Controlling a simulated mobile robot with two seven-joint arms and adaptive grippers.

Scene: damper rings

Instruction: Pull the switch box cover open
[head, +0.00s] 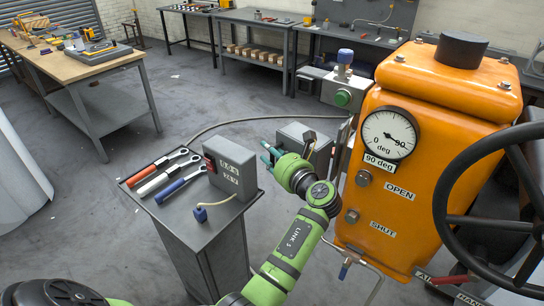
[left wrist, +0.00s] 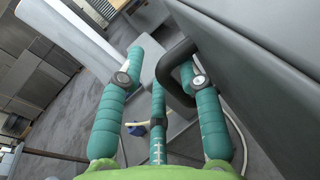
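The switch box (head: 297,134) is a small grey box beside the orange machine in the head view, partly hidden behind my left gripper. In the left wrist view a large grey face (left wrist: 265,70), apparently its cover, fills the right side. A black U-shaped handle (left wrist: 171,66) stands out from that face. My left gripper (head: 269,154) has teal fingers, spread apart in the left wrist view (left wrist: 158,75). The handle's outer bar shows between the middle and right fingers, and the right finger overlaps the loop. I cannot tell whether they touch. My right gripper is not in view.
A grey cart (head: 190,212) stands left of my gripper, carrying tools and a labelled grey box (head: 231,165). The orange machine (head: 420,210) with its gauge and black handwheel (head: 443,205) blocks the right. Benches stand far back, with open floor between.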

